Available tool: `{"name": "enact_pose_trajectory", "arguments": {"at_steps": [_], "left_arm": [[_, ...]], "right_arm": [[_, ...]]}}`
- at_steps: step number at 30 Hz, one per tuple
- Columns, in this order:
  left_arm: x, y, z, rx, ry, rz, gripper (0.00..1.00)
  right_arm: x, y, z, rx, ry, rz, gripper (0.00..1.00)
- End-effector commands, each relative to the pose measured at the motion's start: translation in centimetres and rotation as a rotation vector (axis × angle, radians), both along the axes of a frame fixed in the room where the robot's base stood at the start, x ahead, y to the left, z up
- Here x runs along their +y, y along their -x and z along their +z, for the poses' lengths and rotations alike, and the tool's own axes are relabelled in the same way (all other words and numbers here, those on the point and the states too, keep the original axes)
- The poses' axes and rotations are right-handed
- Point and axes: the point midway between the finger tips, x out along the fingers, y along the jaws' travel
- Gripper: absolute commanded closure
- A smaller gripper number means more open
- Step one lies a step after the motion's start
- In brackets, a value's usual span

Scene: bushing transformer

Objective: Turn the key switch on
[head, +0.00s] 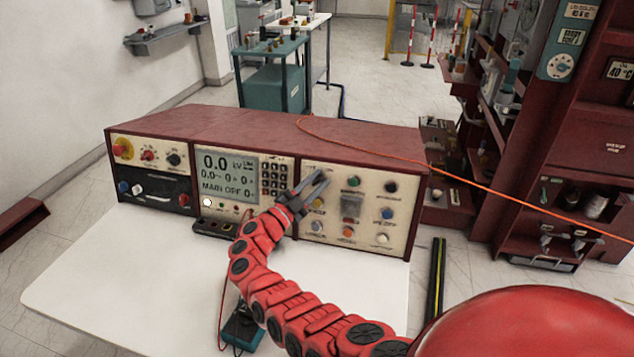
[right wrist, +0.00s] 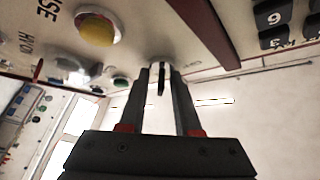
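The control box (head: 270,130) with its cream front panels stands on the white table. My right gripper (head: 321,178) is at the upper left of the box's right-hand panel and covers the spot behind it in the head view. In the right wrist view, a pale round switch with a dark upright key (right wrist: 162,78) sits between the fingertips of my right gripper (right wrist: 161,77). The fingers are apart, one on each side of the key, with a gap showing. I cannot tell whether either finger touches it. My left gripper is not in view.
A yellow button (right wrist: 97,28) and a green button (right wrist: 121,81) are close to the fingers. A display (head: 228,178) and a keypad (head: 274,178) are left of the gripper. The white table (head: 130,270) is mostly clear in front. An orange cable (head: 460,177) crosses over the box.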

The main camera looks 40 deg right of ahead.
Motion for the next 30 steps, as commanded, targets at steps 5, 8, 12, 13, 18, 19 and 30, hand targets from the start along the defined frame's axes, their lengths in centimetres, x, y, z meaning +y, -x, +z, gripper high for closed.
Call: {"name": "enact_pose_trajectory", "arguments": {"at_steps": [5, 8, 12, 13, 18, 19, 30], "left_arm": [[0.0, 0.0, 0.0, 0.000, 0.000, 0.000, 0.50], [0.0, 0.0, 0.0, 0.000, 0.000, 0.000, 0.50], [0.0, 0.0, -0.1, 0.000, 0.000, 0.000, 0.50], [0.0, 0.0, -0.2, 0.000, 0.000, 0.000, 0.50], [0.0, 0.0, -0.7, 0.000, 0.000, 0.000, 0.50], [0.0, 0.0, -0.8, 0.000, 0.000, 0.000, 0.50], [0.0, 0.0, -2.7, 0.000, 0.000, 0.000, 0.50]], "right_arm": [[0.0, 0.0, 0.1, 0.000, 0.001, 0.000, 0.61], [0.0, 0.0, 0.1, 0.000, 0.001, 0.000, 0.61], [0.6, 0.1, -0.2, 0.000, 0.001, 0.002, 0.61], [1.0, 0.1, -0.3, 0.000, 0.001, 0.002, 0.61], [4.2, 0.8, -1.3, -0.002, 0.001, 0.002, 0.61], [5.0, 0.9, -1.5, -0.001, 0.000, 0.003, 0.61], [13.8, 2.5, -4.1, -0.001, 0.001, 0.004, 0.61]]}}
